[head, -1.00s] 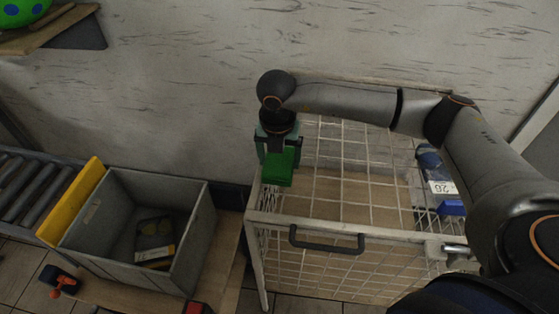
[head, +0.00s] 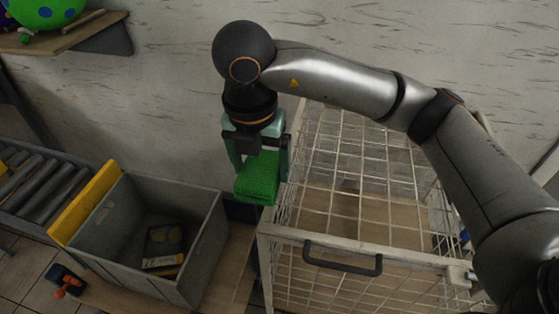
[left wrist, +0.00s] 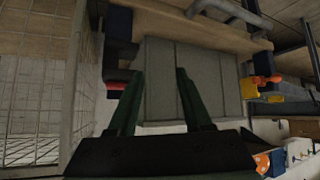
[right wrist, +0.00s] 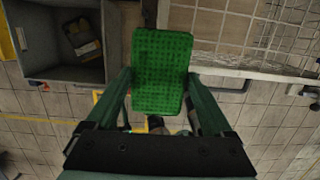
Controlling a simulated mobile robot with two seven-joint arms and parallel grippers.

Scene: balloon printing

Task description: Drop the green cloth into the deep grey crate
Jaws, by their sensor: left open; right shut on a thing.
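The green cloth (head: 258,178) is a folded, textured block. My right gripper (head: 262,165) is shut on it and holds it in the air, just left of the wire cage's near left corner. In the right wrist view the cloth (right wrist: 162,70) sits between the two fingers. The deep grey crate (head: 208,232) stands on a wooden surface lower left of the cloth, apart from it. It holds a dark item with a yellowish label (head: 163,248). My left gripper (left wrist: 157,85) is open with nothing between its fingers; in the left wrist view it faces a grey panelled surface.
A wire cage (head: 345,190) with a dark handle (head: 342,258) stands right of the crate. A yellow panel (head: 85,203) rises along the crate's left side, beside a roller conveyor (head: 40,190). An orange-and-dark tool (head: 66,283) lies at the front left.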

